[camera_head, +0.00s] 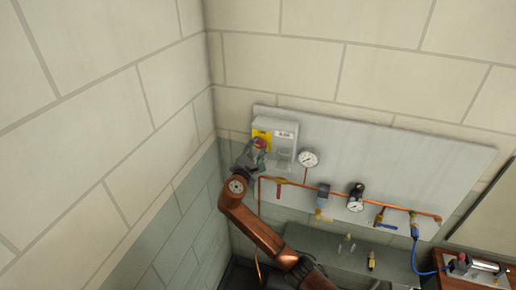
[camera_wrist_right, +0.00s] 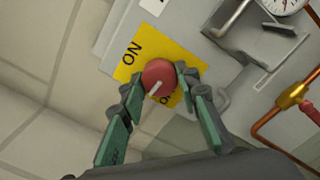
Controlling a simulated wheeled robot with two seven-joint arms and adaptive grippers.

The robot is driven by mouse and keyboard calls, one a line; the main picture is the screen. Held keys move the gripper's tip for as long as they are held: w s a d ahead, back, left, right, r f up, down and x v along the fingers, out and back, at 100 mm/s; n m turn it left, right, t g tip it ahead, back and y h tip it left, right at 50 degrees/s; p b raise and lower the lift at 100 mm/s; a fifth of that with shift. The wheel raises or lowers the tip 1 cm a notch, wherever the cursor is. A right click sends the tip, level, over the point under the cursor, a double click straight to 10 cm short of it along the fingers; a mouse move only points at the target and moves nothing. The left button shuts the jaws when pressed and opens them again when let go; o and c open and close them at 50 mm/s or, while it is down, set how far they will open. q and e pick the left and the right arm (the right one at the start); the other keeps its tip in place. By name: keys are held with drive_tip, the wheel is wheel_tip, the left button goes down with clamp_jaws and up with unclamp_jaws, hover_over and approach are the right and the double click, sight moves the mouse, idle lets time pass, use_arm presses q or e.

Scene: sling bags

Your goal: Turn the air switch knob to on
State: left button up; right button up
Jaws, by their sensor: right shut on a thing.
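The air switch knob is a round red knob (camera_wrist_right: 159,75) with a white pointer line, on a yellow label (camera_wrist_right: 124,70). The line slants across the knob between lower left and upper right in the wrist view. The label reads "ON" at its upper left; a second word below is mostly hidden. In the head view the knob (camera_head: 260,143) is small, on the front of a grey box (camera_head: 286,129). My right gripper (camera_head: 257,149) is at the knob, with one green-padded finger on each side, shut on it (camera_wrist_right: 157,82). My left gripper is not in view.
The box sits on a grey wall panel (camera_head: 400,160) near the room's corner. A pressure gauge (camera_head: 308,158), copper pipe (camera_head: 335,188), valves and a blue hose (camera_head: 414,250) are to the right. A pale block wall (camera_head: 120,120) stands close on the left.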

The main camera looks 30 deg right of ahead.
drive_tip(key=m+b, duration=0.2)
drive_tip(key=m, duration=0.1)
drive_tip(key=m+b, duration=0.1)
drive_tip(key=b, duration=0.1)
drive_tip(key=shift+f+m, duration=0.25)
drive_tip(key=shift+m, duration=0.15)
drive_tip(key=m+b, duration=0.3)
drive_tip(key=m, duration=0.1)
drive_tip(key=shift+b, duration=0.4)
drive_tip(key=m+b, duration=0.4)
drive_tip(key=m, duration=0.1)
drive_tip(key=shift+m, duration=0.3)
drive_tip(key=shift+r+m+b, duration=0.2)
drive_tip(key=shift+m+b, duration=1.05)
drive_tip(key=shift+m, duration=0.25)
drive_tip(key=o, duration=1.2)
drive_tip(key=shift+r, duration=0.1)
drive_tip(key=shift+c, duration=0.2)
